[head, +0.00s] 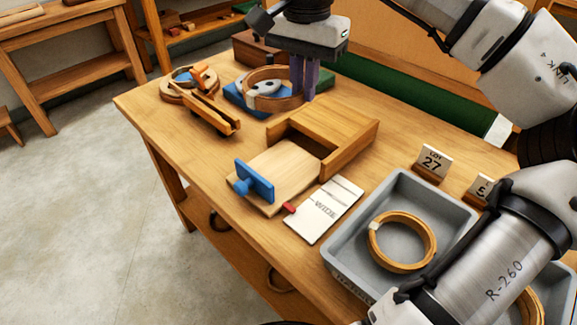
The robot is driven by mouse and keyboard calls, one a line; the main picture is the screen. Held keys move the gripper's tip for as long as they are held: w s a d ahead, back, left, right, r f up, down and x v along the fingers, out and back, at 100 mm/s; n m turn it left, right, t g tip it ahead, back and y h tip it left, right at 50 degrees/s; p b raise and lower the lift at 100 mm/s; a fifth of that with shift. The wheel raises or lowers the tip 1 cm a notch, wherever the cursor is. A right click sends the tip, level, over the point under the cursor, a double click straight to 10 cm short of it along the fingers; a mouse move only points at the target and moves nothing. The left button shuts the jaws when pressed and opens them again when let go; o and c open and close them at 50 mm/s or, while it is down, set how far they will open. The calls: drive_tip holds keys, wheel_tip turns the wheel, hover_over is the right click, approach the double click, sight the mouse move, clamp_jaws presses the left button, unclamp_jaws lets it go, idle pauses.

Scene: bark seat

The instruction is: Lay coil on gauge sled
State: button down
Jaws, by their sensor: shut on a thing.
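A coil (288,104), a pale wooden ring with a light joint, is at the back of the bench. My gripper (304,92) points down with its fingers shut on the coil's right side. The coil is over or on a blue block (233,98) with a grey-white part inside the ring; I cannot tell if they touch. What looks like the gauge sled (280,172) is a pale board with a blue upright knob plate (254,181), pulled partly out of a wooden housing (345,130). No coil lies on its visible surface.
A grey tray (336,240) at the front right holds another coil (402,242). A "LOT 27" sign (433,162) stands behind it. A card marked "WIDE" (325,209) and a red piece (289,208) lie beside the board. A wooden jig (213,115) stands at the back left.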

sight(300, 179)
wheel_tip(300, 179, down, 19)
drive_tip(key=shift+r+b, duration=0.1)
drive_tip(key=shift+b, duration=0.55)
drive_tip(key=shift+f, duration=0.25)
drive_tip(key=c, duration=1.5)
unclamp_jaws()
drive_tip(key=shift+r, duration=0.1)
drive_tip(key=shift+r, duration=0.1)
wheel_tip(300, 179, up, 12)
drive_tip(key=shift+p, duration=0.45)
